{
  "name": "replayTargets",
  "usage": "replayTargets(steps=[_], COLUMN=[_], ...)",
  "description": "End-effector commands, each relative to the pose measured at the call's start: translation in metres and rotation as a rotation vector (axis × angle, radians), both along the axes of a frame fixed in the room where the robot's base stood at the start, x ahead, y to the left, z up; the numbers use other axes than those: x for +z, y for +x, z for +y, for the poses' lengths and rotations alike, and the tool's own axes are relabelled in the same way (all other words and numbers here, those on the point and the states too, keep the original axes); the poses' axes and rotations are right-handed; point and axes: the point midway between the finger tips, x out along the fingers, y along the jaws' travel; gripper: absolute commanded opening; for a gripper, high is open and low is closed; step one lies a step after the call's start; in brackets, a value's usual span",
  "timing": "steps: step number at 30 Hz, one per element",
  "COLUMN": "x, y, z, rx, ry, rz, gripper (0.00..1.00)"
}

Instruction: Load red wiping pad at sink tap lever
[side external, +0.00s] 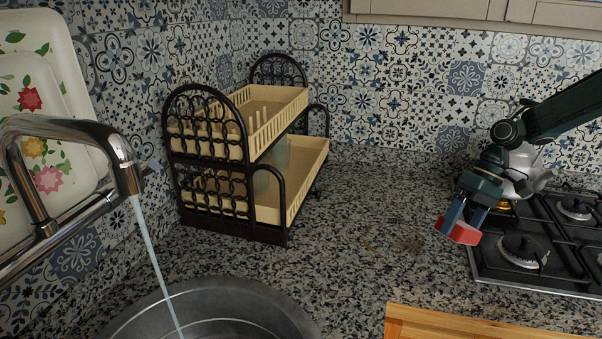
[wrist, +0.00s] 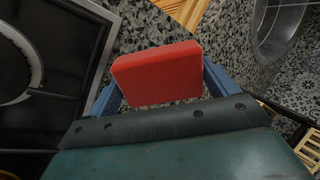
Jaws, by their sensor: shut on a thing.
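The red wiping pad (side external: 462,232) is held between the blue fingers of my gripper (side external: 460,219), above the counter near the stove's left edge. In the wrist view the red pad (wrist: 158,73) sits between both fingers of my gripper (wrist: 160,82). The sink tap (side external: 125,165) is at the far left, with a stream of water running from its spout into the round metal sink (side external: 225,295). A separate tap lever is not clear to me in either view. My gripper is far to the right of the tap.
A two-tier dish rack (side external: 290,190) stands on the counter between tap and gripper. A black gas stove (side external: 500,270) with a white kettle (side external: 522,165) is at the right. A wooden board (side external: 450,325) lies in front. A floral tray (side external: 85,100) leans behind the tap. The middle counter is clear.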

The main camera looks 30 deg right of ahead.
Motion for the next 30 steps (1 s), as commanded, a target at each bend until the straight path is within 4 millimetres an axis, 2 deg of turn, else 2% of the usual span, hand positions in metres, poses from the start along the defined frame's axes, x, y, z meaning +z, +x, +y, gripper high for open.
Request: replayTargets(steps=[19,30], x=[0.029,0.033], y=[-0.022,-0.026], z=[-0.028,-0.032], rx=[-0.001,0.001], ry=[0.0,-0.001], rz=[0.0,0.001], gripper=[0.67,0.67])
